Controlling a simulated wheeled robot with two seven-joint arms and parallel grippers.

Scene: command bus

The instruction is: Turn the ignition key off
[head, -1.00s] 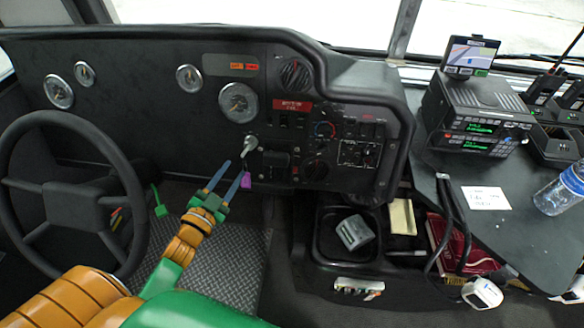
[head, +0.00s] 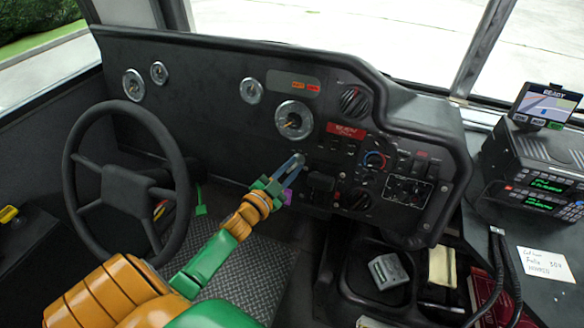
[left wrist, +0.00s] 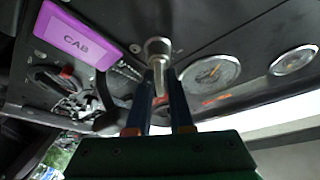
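The ignition key stands out of its silver switch (left wrist: 158,47) on the dash. In the left wrist view the key (left wrist: 161,80) lies between my left gripper's fingertips, with little gap on either side. In the head view my left gripper (head: 296,162) reaches the dash just below the large gauge, and its blue fingers hide most of the key. The fingers look closed in on the key. A purple tag marked CAB (left wrist: 76,34) hangs by the switch; a bit of it shows beside the fingers in the head view (head: 288,195). My right gripper is out of view.
The steering wheel (head: 124,185) stands left of my arm. Right of the fingers are a dark lever block (head: 320,182), knobs and a switch panel (head: 408,190). A tray (head: 352,270) sits below the dash.

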